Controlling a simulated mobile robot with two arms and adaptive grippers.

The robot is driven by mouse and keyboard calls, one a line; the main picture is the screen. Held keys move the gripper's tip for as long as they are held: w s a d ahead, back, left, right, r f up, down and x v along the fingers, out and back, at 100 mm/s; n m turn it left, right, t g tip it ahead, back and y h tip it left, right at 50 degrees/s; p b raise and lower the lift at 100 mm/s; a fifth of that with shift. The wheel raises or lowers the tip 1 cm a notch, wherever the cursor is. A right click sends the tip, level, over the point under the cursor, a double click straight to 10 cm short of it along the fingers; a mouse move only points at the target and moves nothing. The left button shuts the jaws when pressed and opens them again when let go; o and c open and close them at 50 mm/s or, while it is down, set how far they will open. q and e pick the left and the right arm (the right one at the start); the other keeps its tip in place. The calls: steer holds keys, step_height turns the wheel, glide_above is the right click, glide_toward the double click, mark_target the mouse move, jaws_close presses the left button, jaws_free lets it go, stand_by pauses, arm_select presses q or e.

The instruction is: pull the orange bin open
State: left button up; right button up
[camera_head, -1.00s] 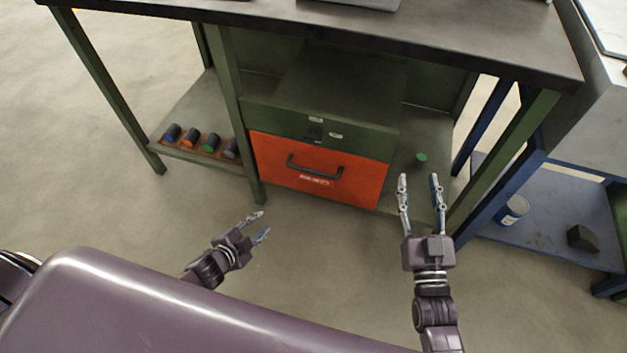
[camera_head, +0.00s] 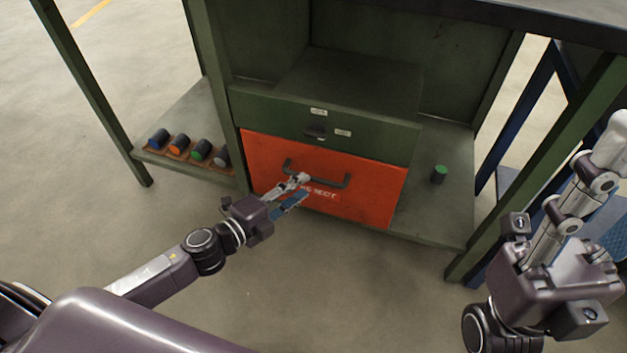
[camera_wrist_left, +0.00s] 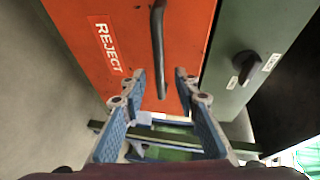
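The orange bin (camera_head: 375,194) has a REJECT label and a dark bar handle (camera_head: 330,182). It sits shut beneath a green drawer unit in the bench. My left gripper (camera_head: 303,188) is open in front of the bin, at the left part of the handle. In the left wrist view, the handle (camera_wrist_left: 158,50) runs down to the gap between the open fingertips (camera_wrist_left: 160,76). I cannot tell whether the fingers touch it. My right gripper (camera_head: 605,150) is raised at the right edge, away from the bin; its finger spacing is unclear.
The green drawer unit (camera_head: 350,122) has a dark knob (camera_head: 316,131). A small green-topped cylinder (camera_head: 439,175) stands on the shelf right of the bin. Several coloured cylinders lie in a tray (camera_head: 168,155) on the left shelf. Floor before the bin is clear.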

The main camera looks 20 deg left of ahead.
mark_target(313, 177)
arm_select(q)
steer(key=shift+b+x, duration=0.55)
steer(key=shift+x, duration=2.3)
steer(key=shift+a+f, duration=0.1)
jaws_close()
